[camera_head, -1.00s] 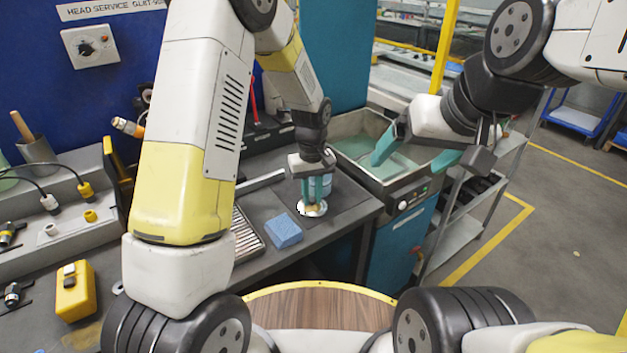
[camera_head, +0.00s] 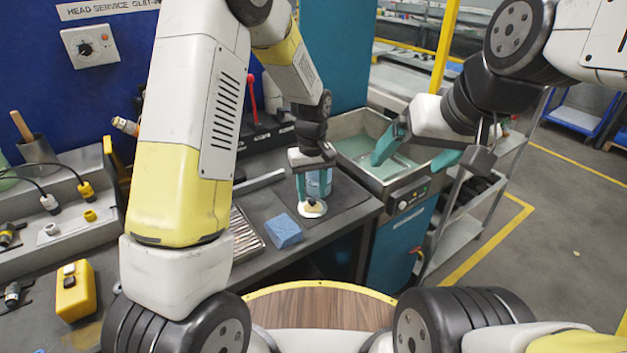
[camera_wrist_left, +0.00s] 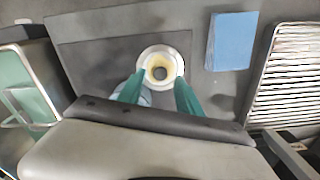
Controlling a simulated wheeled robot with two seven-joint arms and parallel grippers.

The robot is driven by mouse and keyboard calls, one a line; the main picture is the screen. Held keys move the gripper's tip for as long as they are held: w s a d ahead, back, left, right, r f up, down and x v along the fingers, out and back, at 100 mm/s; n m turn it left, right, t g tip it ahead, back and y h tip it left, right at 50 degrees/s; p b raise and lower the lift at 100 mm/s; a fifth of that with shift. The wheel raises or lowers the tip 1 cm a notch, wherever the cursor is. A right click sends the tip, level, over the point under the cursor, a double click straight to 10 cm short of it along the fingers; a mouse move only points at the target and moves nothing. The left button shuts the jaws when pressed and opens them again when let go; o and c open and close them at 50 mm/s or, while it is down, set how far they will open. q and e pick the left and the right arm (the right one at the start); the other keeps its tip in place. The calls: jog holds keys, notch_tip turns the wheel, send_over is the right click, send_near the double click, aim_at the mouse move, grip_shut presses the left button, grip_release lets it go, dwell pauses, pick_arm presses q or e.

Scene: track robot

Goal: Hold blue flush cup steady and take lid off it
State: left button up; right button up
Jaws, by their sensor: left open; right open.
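The blue cup (camera_head: 319,183) stands on the dark mat at the right end of the workbench, partly hidden by my left gripper. A round white piece with a tan middle (camera_head: 313,209) is just in front of it. In the left wrist view this piece is a white ring (camera_wrist_left: 149,56) with a yellowish inside; I cannot tell if it is the lid. My left gripper (camera_head: 314,196) points down, open, its teal fingers around or beside the cup; contact is unclear. These fingers also show in the wrist view (camera_wrist_left: 160,80). My right gripper (camera_head: 417,158) is open and empty over the sink.
A blue block (camera_head: 284,231) lies left of the white piece, beside a ribbed tray (camera_head: 246,232). A metal sink with greenish liquid (camera_head: 350,124) is behind right. A yellow box (camera_head: 75,291) lies at the near left. The bench's right edge is close to the cup.

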aim_at(312, 199)
pick_arm(q)
notch_tip(312, 199, up, 10)
jog(key=s+a+r+m+t+h, duration=0.2)
jog(key=s+a+r+t, duration=0.1)
jog(key=s+a+r, duration=0.55)
jog(key=s+a+r+m+t, duration=0.1)
jog(key=s+r, duration=0.2)
jog(key=s, duration=0.3)
jog(key=s+a+r+m+t, duration=0.1)
jog(key=s+a+r+t, duration=0.1)
jog(key=s, duration=0.5)
jog(key=shift+s+r, duration=0.15)
jog(key=shift+r, duration=0.45)
